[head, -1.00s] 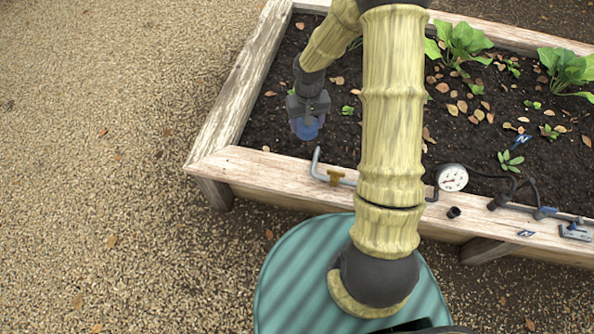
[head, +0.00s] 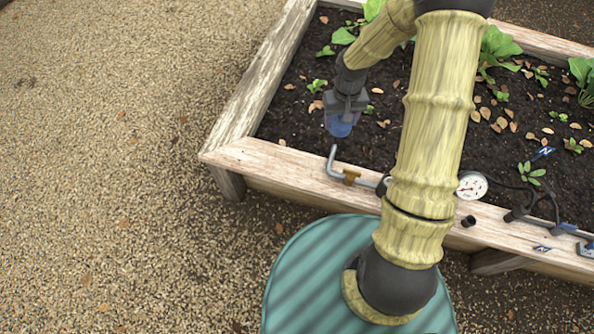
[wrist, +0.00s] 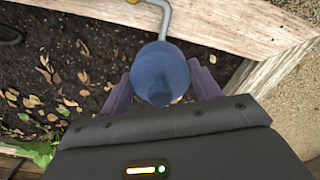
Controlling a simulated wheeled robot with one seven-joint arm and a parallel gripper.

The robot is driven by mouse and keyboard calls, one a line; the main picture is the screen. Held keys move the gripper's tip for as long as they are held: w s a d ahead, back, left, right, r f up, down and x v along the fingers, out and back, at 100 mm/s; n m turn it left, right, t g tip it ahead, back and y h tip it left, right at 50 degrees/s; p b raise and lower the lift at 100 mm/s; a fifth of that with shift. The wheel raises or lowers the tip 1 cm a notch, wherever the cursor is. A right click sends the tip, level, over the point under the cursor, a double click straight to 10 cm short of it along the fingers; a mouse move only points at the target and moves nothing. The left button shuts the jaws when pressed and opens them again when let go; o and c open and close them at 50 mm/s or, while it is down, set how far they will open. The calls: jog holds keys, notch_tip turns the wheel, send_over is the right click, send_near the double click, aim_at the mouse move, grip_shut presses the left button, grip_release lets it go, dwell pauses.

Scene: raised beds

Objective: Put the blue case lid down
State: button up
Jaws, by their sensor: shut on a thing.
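The blue case lid (wrist: 160,74) is a round, translucent blue piece held between the two fingers of my gripper (wrist: 162,88) in the wrist view. In the head view my gripper (head: 343,118) hangs over the soil near the bed's front left corner. The lid (head: 341,126) shows there as a blue shape below the jaws. The gripper is shut on it. I cannot tell from these views how high the lid is above the soil.
The wooden raised bed (head: 262,160) has a front plank carrying a bent grey pipe with a brass valve (head: 351,176), a round gauge (head: 472,186) and a small black cap (head: 468,221). Leafy plants grow in the dark soil (head: 290,117). Gravel (head: 110,170) lies open on the left.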

jog(key=s+a+f+n+b, duration=0.2)
jog(key=a+f+n+b, duration=0.2)
jog(key=n, duration=0.9)
jog(key=s+a+f+n+b, duration=0.2)
jog(key=a+f+n+b, duration=0.2)
jog(key=a+n, duration=0.5)
jog(key=shift+f+n+b, duration=0.2)
jog(key=shift+n+b, duration=0.15)
jog(key=shift+n, duration=1.75)
jog(key=shift+d+f+b, duration=0.1)
jog(key=shift+f+b, duration=1.1)
jog(key=shift+f, duration=1.3)
jog(key=shift+f+b, duration=1.2)
jog(key=shift+f, duration=1.3)
jog(key=shift+f, duration=0.2)
